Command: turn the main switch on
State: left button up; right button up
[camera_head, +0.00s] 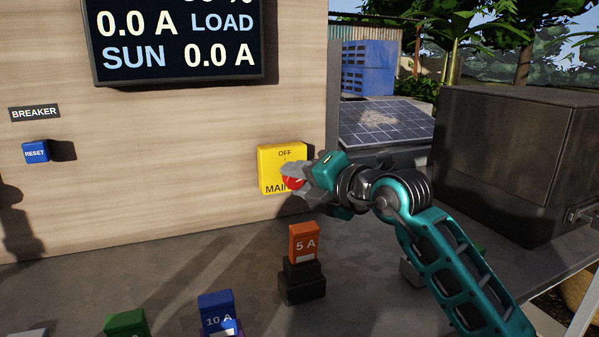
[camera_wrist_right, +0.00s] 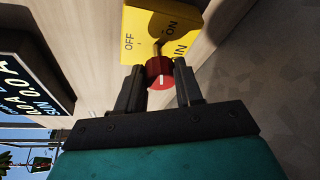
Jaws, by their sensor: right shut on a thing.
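The main switch is a yellow plate (camera_head: 268,169) on the wooden wall, with OFF at its top and MAIN partly readable at its bottom. The plate also shows sideways in the right wrist view (camera_wrist_right: 140,22), where both OFF and ON are readable. Its red knob (camera_wrist_right: 160,73) sits between the two fingers of my right gripper (camera_wrist_right: 160,88), which is shut on it. In the head view my right gripper (camera_head: 290,178) covers most of the knob. I cannot tell clearly which mark the knob points to. My left gripper is not in view.
A display (camera_head: 175,35) hangs above left, reading 0.0 A for load and sun. A blue RESET button (camera_head: 36,152) is at the far left. On the counter an orange 5 A block (camera_head: 303,243) stands on a dark base below the gripper; blue 10 A (camera_head: 217,312) and green blocks (camera_head: 127,323) are nearer.

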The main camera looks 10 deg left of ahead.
jog(key=m+y+p, duration=0.1)
jog(key=m+p, duration=0.1)
jog(key=p, duration=0.1)
jog(key=shift+f+m, duration=0.1)
jog(key=shift+m, duration=0.2)
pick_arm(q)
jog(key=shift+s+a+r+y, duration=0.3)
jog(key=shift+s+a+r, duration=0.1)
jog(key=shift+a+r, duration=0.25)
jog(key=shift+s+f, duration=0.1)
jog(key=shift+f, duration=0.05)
pick_arm(e)
jog(key=o, duration=1)
jog(key=shift+o, duration=0.2)
jog(key=shift+d, duration=0.1)
